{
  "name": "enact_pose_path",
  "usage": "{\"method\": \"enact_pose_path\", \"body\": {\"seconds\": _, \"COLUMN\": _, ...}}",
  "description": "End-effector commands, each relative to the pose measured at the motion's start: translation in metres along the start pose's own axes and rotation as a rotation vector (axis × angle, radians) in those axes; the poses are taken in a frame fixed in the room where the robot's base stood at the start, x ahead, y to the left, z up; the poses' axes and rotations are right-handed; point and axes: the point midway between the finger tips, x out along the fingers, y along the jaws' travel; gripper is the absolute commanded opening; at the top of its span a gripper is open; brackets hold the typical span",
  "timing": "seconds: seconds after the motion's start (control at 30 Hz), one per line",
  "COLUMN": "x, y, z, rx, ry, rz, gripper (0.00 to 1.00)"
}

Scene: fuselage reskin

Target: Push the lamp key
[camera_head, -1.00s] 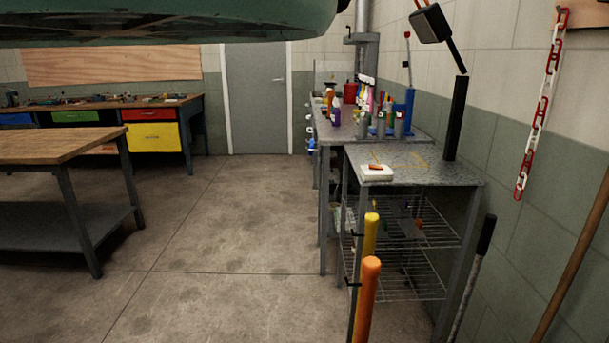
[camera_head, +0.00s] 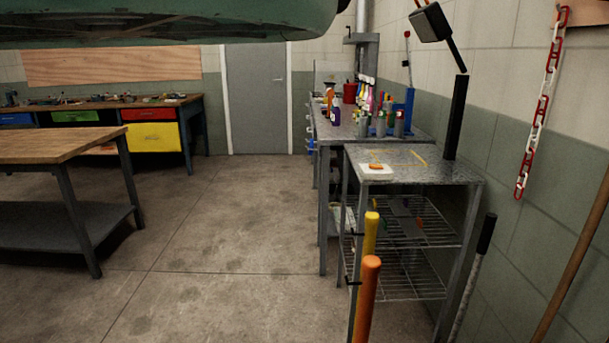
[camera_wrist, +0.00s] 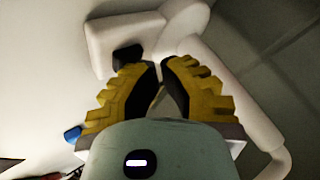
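I cannot make out a lamp key in either view. My gripper (camera_wrist: 160,70) shows in the wrist view, with stepped yellow fingers and dark inner pads. The pads come together near the tips, and I see nothing held between them. Its pale grey-green body below the fingers bears a dark oval with a lit white bar. My gripper is not visible in the head view. There, a black box-shaped head on a slanted rod (camera_head: 432,22) shows above a black post (camera_head: 456,118) by the wall; I cannot tell whether this is a lamp.
A grey metal stand (camera_head: 440,175) with wire shelves carries a white pad (camera_head: 365,173) with an orange piece on it. A bench (camera_head: 325,128) with bottles stands behind. Yellow and orange-topped posts (camera_head: 368,270) stand in front. A wood-topped table (camera_head: 60,145) is left; the middle floor is clear.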

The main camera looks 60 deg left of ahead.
Motion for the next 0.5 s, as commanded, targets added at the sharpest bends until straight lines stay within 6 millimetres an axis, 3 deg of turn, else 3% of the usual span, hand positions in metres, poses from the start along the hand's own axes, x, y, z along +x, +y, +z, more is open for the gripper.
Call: {"method": "enact_pose_path", "body": {"seconds": 0.5, "x": -0.0077, "y": -0.0052, "z": -0.0061, "rx": 0.001, "ry": 0.0, "rz": 0.002, "gripper": 0.0}}
